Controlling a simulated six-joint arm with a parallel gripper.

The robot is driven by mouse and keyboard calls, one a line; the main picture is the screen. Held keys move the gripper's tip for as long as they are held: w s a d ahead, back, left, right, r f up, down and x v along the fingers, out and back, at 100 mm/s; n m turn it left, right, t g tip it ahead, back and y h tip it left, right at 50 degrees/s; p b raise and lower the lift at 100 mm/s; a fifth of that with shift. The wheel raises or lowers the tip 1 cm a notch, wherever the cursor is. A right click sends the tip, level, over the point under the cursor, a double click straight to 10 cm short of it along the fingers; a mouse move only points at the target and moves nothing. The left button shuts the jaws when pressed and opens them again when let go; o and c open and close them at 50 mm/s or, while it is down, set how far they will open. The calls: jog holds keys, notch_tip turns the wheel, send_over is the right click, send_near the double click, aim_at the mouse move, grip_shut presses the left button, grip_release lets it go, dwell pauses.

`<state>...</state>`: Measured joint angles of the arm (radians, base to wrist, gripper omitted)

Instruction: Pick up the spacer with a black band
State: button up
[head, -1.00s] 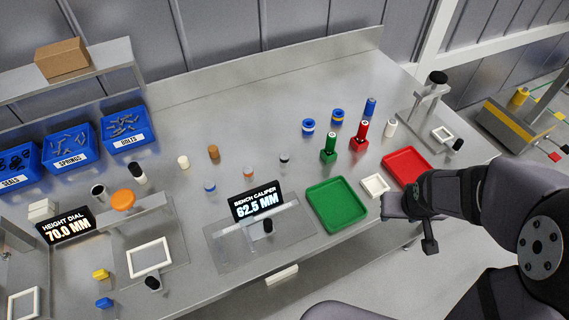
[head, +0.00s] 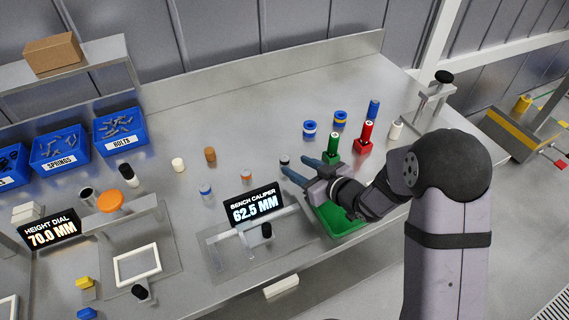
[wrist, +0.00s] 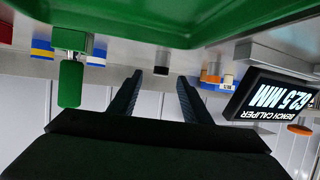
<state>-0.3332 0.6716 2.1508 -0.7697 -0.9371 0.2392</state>
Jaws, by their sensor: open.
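A small spacer with a black band (head: 284,160) stands on the grey bench, left of my gripper's fingertips in the head view. My gripper (head: 295,168) is open and empty, its two blue-grey fingers reaching left over the bench toward it. In the upside-down wrist view, a small dark piece (wrist: 160,70) that looks like this spacer shows between the tips of the open fingers (wrist: 160,80), beyond them. The fingers appear apart from it.
A green tray (head: 340,228) lies under my arm. A green post (head: 333,147) stands close behind the gripper. The bench caliper display (head: 254,207) is in front and left. Orange-banded (head: 246,176) and blue-banded (head: 206,191) spacers stand left. Bench behind the spacer is clear.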

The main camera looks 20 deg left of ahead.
aim_at(287, 162)
jog(key=shift+p+x, duration=1.3)
jog(key=shift+x, duration=2.3)
jog(key=shift+s+f, duration=0.1)
jog(key=shift+s, duration=0.05)
jog(key=shift+c, duration=0.2)
grip_shut()
